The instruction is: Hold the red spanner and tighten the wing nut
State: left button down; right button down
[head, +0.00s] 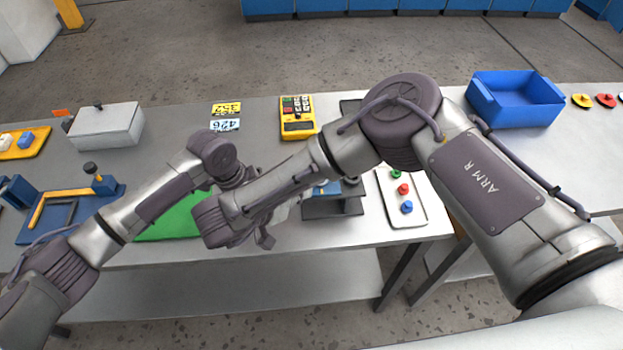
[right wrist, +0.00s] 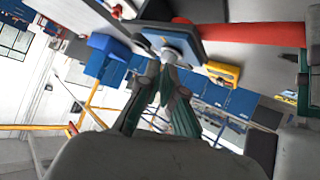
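The red spanner (right wrist: 255,33) shows in the right wrist view as a red bar from the blue valve part (right wrist: 182,42) to the right edge. There my left gripper (right wrist: 304,62), dark with a teal pad, is at the bar's end and appears shut on it. My right gripper (right wrist: 166,68) has its fingertips close together at a small grey wing nut (right wrist: 168,54) beneath the blue part. They appear to touch it; the exact grip is small and unclear. In the head view my right arm hides the spanner, the wing nut and most of the left gripper.
On the table (head: 270,262) are a dark stand (head: 333,207), green mat (head: 172,220), yellow meter (head: 297,118), a white tray (head: 411,216) with coloured knobs, grey box (head: 105,126) and blue clamp fixture (head: 75,210). A blue bin (head: 516,100) stands back right.

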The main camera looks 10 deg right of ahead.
jog(key=d+n+g+y, duration=0.5)
jog(key=d+n+y, duration=0.1)
jog(key=d+n, duration=0.2)
jog(key=s+d+r+n+y, duration=0.1)
jog(key=d+r+n+y, duration=0.2)
jog(key=r+n+y, duration=0.4)
jog(key=shift+n+h, duration=0.5)
jog(key=w+a+f, duration=0.1)
jog(key=f, duration=0.1)
jog(key=w+a+f, duration=0.1)
jog(key=f, duration=0.2)
jog(key=w+a+f, duration=0.2)
jog(key=f, duration=0.1)
jog(key=shift+w+a, duration=0.6)
